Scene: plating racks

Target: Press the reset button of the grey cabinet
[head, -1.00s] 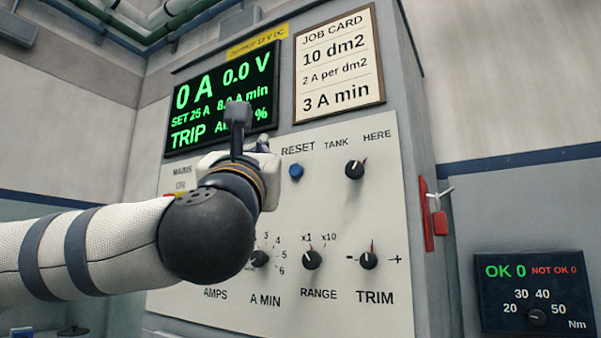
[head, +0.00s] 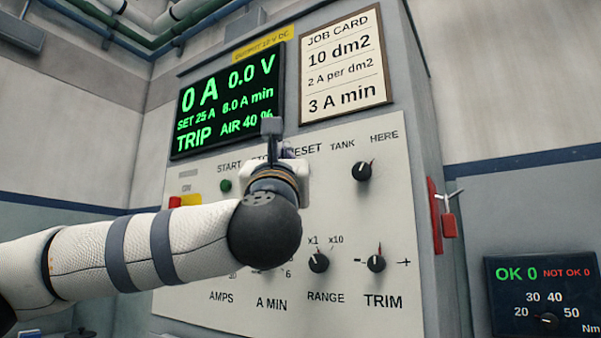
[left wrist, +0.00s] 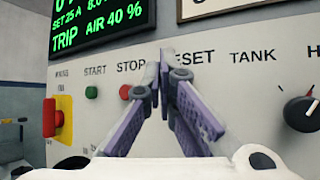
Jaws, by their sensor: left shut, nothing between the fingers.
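The grey cabinet (head: 424,130) fills the middle of the head view, its pale control panel (head: 342,215) facing me. The RESET label (left wrist: 195,55) shows in the left wrist view with its first letter covered. The blue reset button under it is hidden behind my left gripper in both views. My left gripper (left wrist: 165,58) is shut and empty, its purple fingertips together in front of the panel just left of the label. In the head view my left gripper (head: 287,150) is mostly hidden by its own wrist. I cannot tell whether the fingertips touch the panel. My right gripper is not in view.
The display (head: 228,100) reads 0 A, 0.0 V and TRIP. A green START button (left wrist: 91,91), a red STOP button (left wrist: 125,92) and a red-and-yellow mains switch (left wrist: 54,118) are left of the fingers. The TANK knob (head: 362,171) is to the right.

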